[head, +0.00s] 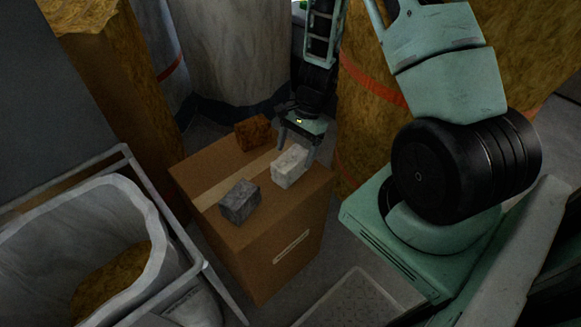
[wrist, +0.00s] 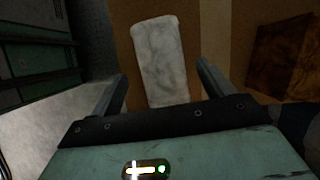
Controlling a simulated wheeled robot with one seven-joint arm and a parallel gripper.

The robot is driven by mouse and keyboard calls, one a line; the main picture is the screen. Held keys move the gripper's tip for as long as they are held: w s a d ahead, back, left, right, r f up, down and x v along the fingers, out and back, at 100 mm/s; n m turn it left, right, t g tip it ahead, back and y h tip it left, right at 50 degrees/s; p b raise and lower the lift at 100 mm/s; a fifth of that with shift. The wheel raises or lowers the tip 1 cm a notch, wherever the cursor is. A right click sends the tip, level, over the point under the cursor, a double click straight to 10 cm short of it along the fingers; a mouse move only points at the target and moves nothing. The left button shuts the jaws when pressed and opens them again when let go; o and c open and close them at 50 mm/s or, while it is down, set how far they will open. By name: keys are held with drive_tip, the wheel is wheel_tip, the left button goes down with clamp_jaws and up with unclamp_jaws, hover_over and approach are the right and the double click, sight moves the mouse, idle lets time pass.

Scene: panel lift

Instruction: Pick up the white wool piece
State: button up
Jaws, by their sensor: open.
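The white wool piece (head: 290,166) is a pale block on top of a brown cardboard box (head: 285,248), near the box's right edge. In the wrist view the white wool piece (wrist: 160,60) lies ahead of and between the fingers, a little left of their middle. My gripper (head: 297,145) is open above the box, at the white piece's far side. In the wrist view its two fingers (wrist: 161,88) are spread apart, with nothing clamped between them. I cannot tell how far the fingertips are above the box top.
A dark grey block (head: 239,202) sits at the box's near left corner. A rusty brown block (head: 253,133) sits at its far side, also in the wrist view (wrist: 286,55). A bag-lined cart (head: 150,215) stands left. Large wool rolls (head: 365,120) stand behind.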

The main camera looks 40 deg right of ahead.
sight(291, 156)
drive_tip(key=shift+b+x, duration=0.45)
drive_tip(key=shift+x, duration=2.1)
drive_tip(key=shift+w+a+f, duration=0.15)
drive_tip(key=shift+a+f, duration=0.05)
drive_tip(key=c, duration=1)
